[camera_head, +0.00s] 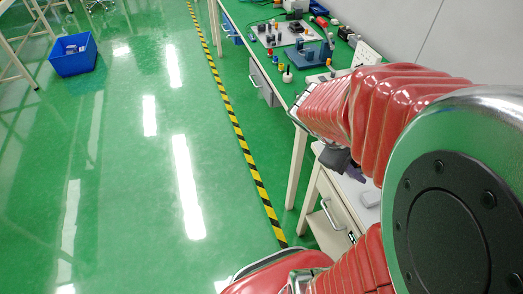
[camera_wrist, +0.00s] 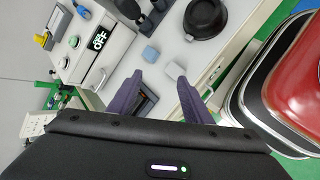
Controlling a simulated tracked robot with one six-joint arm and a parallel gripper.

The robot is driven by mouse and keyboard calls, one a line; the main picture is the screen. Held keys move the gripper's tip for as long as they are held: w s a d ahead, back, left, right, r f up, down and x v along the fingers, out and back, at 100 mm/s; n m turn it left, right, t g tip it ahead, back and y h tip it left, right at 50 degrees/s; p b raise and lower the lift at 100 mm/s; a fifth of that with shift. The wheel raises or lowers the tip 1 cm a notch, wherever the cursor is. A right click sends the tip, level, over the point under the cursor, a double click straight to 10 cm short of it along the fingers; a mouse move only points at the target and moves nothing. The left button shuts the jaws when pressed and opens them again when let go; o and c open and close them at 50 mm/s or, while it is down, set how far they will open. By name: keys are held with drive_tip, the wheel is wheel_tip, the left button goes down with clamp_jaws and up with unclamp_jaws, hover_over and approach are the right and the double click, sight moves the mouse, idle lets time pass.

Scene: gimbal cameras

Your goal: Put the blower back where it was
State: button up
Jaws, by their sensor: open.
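My gripper (camera_wrist: 164,76) is open, its two purple-grey fingers apart over a white tabletop (camera_wrist: 165,65) in the wrist view. Nothing shows held between them. A small blue-grey block (camera_wrist: 149,54) lies on the tabletop just beyond the fingertips. A black rounded object (camera_wrist: 203,18) stands on the tabletop at the upper middle; I cannot tell whether it is the blower. In the head view my gripper (camera_head: 342,163) shows partly below my red arm, over the white cabinet. A pale bulb-shaped object with a dark tip (camera_head: 287,75) stands on the green bench; I cannot surely identify it.
A white box with an OFF sign (camera_wrist: 98,45) stands left of the gripper in the wrist view. The green bench (camera_head: 262,62) holds several tools and parts.

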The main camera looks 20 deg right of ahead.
drive_tip(key=w+a+r+m+t+y, duration=0.1)
drive_tip(key=a+r+t+y, duration=0.1)
drive_tip(key=a, duration=0.6)
drive_tip(key=w+a+r+m+t+y, duration=0.1)
drive_tip(key=w+a+r+t+y, duration=0.1)
drive_tip(key=a, duration=0.7)
drive_tip(key=w+a+r+m+t+y, duration=0.2)
drive_tip(key=a+r+t+y, duration=0.1)
drive_tip(key=a, duration=0.6)
wheel_tip(320, 180, up, 2)
drive_tip(key=shift+w+r+t+y, duration=0.1)
drive_tip(key=shift+w+t+y, duration=0.15)
drive_tip(key=shift+t, duration=0.35)
drive_tip(key=shift+a, duration=0.1)
drive_tip(key=shift+c, duration=0.7)
drive_tip(key=shift+c, duration=1.1)
